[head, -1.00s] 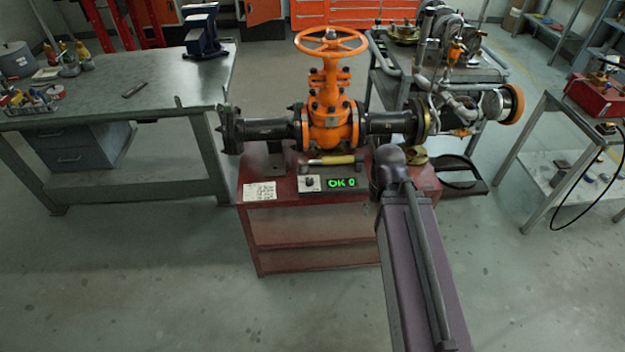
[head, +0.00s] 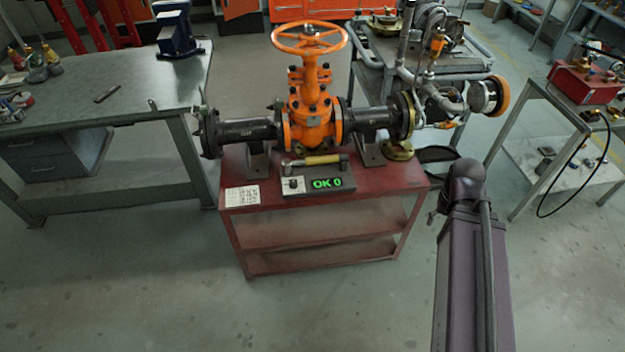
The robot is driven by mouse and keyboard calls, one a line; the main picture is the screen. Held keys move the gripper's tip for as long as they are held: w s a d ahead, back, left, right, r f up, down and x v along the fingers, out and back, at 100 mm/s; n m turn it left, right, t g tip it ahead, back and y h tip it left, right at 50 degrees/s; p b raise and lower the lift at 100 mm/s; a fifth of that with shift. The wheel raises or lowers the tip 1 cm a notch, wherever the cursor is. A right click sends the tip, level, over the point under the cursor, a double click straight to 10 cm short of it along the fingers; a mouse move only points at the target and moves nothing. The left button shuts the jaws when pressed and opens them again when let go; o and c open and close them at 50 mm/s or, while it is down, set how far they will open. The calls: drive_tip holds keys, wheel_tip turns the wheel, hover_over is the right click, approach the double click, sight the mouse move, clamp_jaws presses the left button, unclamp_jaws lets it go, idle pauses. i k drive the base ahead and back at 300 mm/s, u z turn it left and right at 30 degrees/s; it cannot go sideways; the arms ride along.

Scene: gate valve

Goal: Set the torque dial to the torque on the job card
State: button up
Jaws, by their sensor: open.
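A tool with a yellow handle (head: 321,160) lies just behind the dial. The orange gate valve (head: 311,110) with its handwheel and black pipes stands on the red bench (head: 380,188). A workbench (head: 130,85) is at left, carts at right. The floor in front is clear.

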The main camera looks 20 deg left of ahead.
sight(293, 182)
drive_tip(key=z, duration=0.45)
drive_tip(key=k, duration=1.1)
drive_tip(key=u, duration=0.75)
drive_tip(key=i, duration=1.05)
